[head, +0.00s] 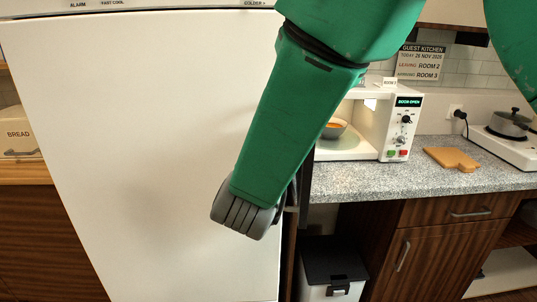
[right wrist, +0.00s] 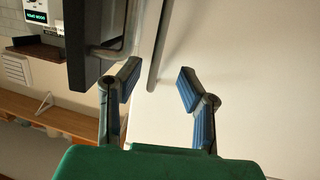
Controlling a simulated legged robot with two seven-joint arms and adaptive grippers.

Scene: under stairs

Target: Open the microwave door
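The white microwave (head: 387,128) stands on the speckled counter, and its display reads DOOR OPEN. Its lit inside shows a bowl of orange food (head: 334,130). The dark door (right wrist: 82,45) stands swung out with its metal handle (right wrist: 125,35) in the right wrist view; in the head view my arm hides most of it. My right gripper (right wrist: 158,82) is open and empty, its fingers apart just below the handle, in front of a white surface. In the head view its fingers are mostly hidden behind my green arm. My left gripper is in neither view.
A large white fridge (head: 140,120) fills the left, close to my right wrist. A cutting board (head: 451,159) and a pot (head: 510,123) on a hob are to the right. A bin (head: 333,272) stands below the counter. The front of the counter is clear.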

